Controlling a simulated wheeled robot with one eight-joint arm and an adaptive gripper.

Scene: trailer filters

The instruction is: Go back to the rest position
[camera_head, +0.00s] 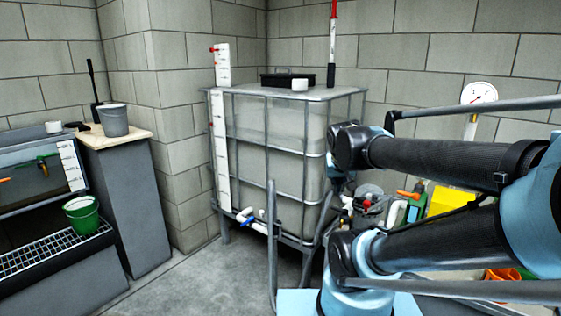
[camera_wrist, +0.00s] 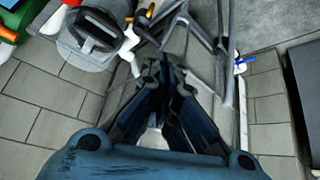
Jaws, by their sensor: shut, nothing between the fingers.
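My gripper (camera_wrist: 163,65) is shut and empty in the wrist view, with its fingertips close together. Behind its tips in that view are grey metal frame bars and a grey-lidded filter housing (camera_wrist: 88,38). In the head view my arm reaches in from the right, folded in front of the filter equipment. My gripper is hidden or not clear there. The grey filter housing (camera_head: 368,197) shows just right of my arm's elbow joint, partly covered by the arm.
A large caged tank (camera_head: 270,150) stands in the corner. A grey bucket (camera_head: 113,121) stands on a pedestal (camera_head: 128,205) at left, and a green bucket (camera_head: 82,216) on a grated sink (camera_head: 40,255). A pressure gauge (camera_head: 478,94) is at right. Floor (camera_head: 205,285) at lower left is clear.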

